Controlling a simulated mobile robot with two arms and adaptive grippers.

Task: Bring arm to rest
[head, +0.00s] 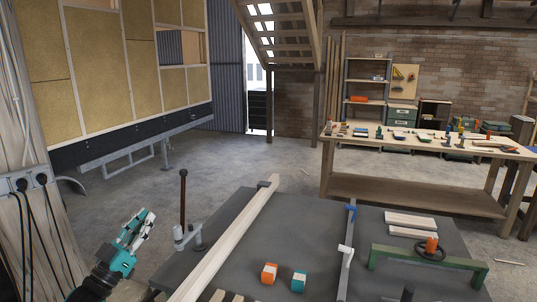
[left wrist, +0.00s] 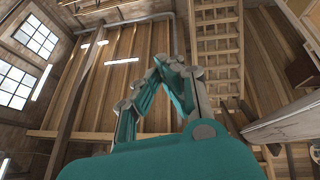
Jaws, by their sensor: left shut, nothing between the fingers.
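My left gripper (head: 138,228) is teal and grey and shows at the lower left of the head view. It is raised, left of the grey workbench and apart from it. Its fingers are shut with nothing in them. In the left wrist view its fingers (left wrist: 165,75) point up towards the wooden ceiling and the stairs. My right gripper does not show in either view.
A wooden post (head: 20,100) with sockets stands close at left. Open concrete floor (head: 135,190) lies beyond the gripper.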

